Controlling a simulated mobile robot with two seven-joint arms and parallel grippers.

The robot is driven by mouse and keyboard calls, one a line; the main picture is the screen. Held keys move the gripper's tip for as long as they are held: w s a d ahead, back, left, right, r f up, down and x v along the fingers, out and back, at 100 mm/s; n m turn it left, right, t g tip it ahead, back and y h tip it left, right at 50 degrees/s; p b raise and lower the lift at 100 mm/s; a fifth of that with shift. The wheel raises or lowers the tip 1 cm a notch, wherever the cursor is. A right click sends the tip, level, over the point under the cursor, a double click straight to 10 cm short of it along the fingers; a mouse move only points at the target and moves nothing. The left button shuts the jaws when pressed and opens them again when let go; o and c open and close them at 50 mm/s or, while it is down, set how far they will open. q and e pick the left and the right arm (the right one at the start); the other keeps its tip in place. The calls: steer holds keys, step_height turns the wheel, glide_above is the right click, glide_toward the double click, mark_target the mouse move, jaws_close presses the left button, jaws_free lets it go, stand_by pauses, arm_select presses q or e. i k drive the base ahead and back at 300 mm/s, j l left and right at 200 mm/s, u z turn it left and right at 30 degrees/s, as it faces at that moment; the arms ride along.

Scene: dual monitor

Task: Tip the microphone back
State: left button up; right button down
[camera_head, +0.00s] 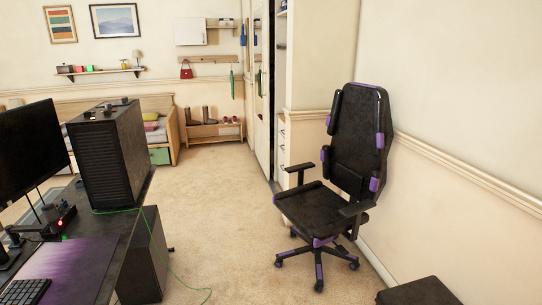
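A small dark device (50,216) with a red light and a thin stem stands on the dark desk (125,248) at the left, between the monitor and the computer tower. It may be the microphone, but it is too small to tell for sure, and so is its exact tilt. Neither of my grippers is in view.
A monitor (30,150), a black computer tower (108,155), a keyboard (25,291) and a purple mat (68,272) are on the desk. A black and purple chair (325,205) stands to the right. A green cable (178,276) trails onto the carpet. Open carpet (225,215) lies between desk and chair.

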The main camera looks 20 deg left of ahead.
mark_target(51, 215)
steer(key=i+j+u, duration=0.1)
steer(key=i+u, duration=0.65)
steer(key=i+l+u, duration=0.1)
steer(key=u, duration=0.25)
steer(key=i+l+u, duration=0.25)
steer(key=i+u, duration=0.15)
steer(key=i+l+u, duration=0.4)
steer(key=i, duration=0.15)
steer(key=i+l+u, duration=0.25)
steer(key=l, duration=0.3)
steer(key=i+l+u, duration=0.15)
steer(key=i+l, duration=0.1)
steer(key=l, duration=0.1)
